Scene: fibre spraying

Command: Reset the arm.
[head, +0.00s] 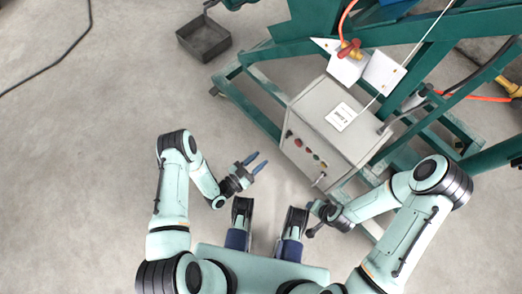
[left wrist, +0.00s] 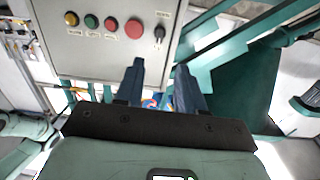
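My left gripper (head: 257,162) is raised to the left of a grey control box (head: 335,130), its blue fingers pointing toward it. It is apart from the box, open and empty. In the left wrist view, the two fingers of my left gripper (left wrist: 160,75) stand apart below the box's button panel (left wrist: 105,42), with nothing held between them. My right gripper (head: 314,218) is in front of the box, its arm bent in from the right. Its fingers are small and dark, so I cannot tell whether they are open.
The panel carries a yellow, a green and red buttons (left wrist: 135,28) and a black knob (left wrist: 159,32). A green steel frame (head: 258,85) surrounds the box. A dark bin (head: 204,38) stands at the back. The grey floor at left is clear except for a black cable (head: 62,57).

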